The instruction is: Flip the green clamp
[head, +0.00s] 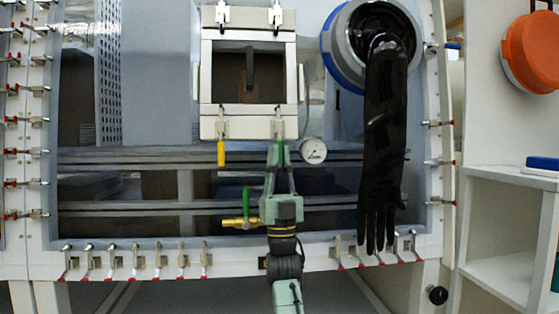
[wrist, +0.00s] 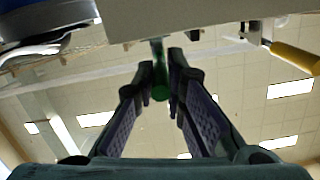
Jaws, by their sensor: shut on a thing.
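The green clamp (head: 280,150) is at the lower right of the small square door's frame, its handle hanging down like the yellow one beside it. In the wrist view its green handle (wrist: 160,80) stands between my fingertips. My gripper (head: 279,163) comes up from below and is shut on the handle; it also shows in the wrist view (wrist: 161,88). The fingers partly hide the handle in the head view.
A yellow-handled clamp (head: 221,151) hangs to the left and a pressure gauge (head: 313,151) sits close on the right. A brass valve with a green lever (head: 245,201) is just left of my wrist. A black glove (head: 383,150) hangs further right.

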